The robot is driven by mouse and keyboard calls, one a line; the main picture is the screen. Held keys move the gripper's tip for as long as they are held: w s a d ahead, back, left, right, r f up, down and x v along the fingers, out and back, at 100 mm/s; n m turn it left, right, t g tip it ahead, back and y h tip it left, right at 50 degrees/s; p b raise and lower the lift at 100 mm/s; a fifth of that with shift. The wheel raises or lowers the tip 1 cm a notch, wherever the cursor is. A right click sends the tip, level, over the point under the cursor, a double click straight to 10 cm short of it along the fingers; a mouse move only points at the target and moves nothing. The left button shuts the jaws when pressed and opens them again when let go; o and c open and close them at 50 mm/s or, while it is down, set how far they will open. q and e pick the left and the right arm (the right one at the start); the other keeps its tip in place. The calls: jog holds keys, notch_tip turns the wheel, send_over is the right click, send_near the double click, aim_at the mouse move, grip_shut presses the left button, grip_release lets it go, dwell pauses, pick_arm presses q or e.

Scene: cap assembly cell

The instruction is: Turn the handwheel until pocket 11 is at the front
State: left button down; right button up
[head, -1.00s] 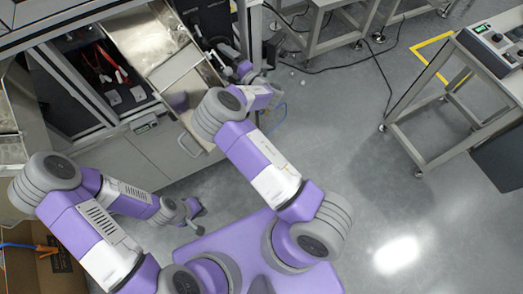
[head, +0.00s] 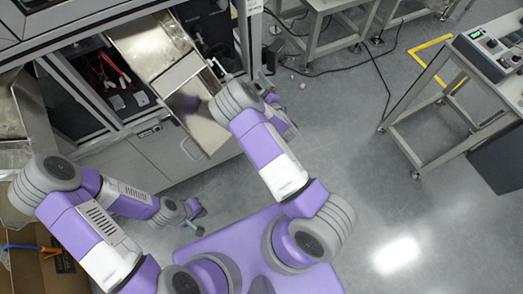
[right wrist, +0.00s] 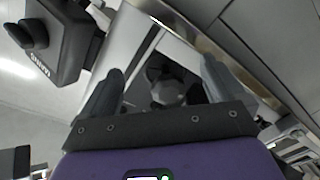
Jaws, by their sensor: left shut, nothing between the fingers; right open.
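I cannot make out the handwheel or the pocket numbers for certain. In the right wrist view a grey faceted knob-like part (right wrist: 168,92) with dark lobes around it shows beyond and between the fingers of my right gripper (right wrist: 162,68). That gripper is open, its fingers wide apart, with nothing held. In the head view the right wrist is largely hidden behind its own arm, to the right of the machine's sloping metal chute (head: 202,122). My left gripper (head: 193,217) is shut and empty, low in front of the cabinet, away from the machine opening.
The machine's dark bay (head: 105,80) holds red-handled tools. A cabinet (head: 160,150) lies below it. A metal table with a control box (head: 487,55) stands at the right. A dark box with knobs (right wrist: 62,42) shows in the right wrist view.

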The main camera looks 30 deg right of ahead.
jog(key=s+d+f+m+g+h+p, duration=0.1)
jog(key=s+f+m+g+h+p, duration=0.35)
jog(key=s+f+m+g, duration=0.35)
jog(key=s+a+m+g+y+p, duration=0.1)
jog(key=s+a+g+y+p, duration=0.1)
jog(key=s+a, duration=0.2)
jog(key=s+a+f+m+g+y+p, duration=0.1)
jog(key=s+a+m+g+p, duration=0.1)
jog(key=s, duration=0.6)
jog(key=shift+s+a+m+g+y+p, duration=0.35)
jog(key=shift+a+g, duration=0.35)
jog(key=shift+a, duration=0.45)
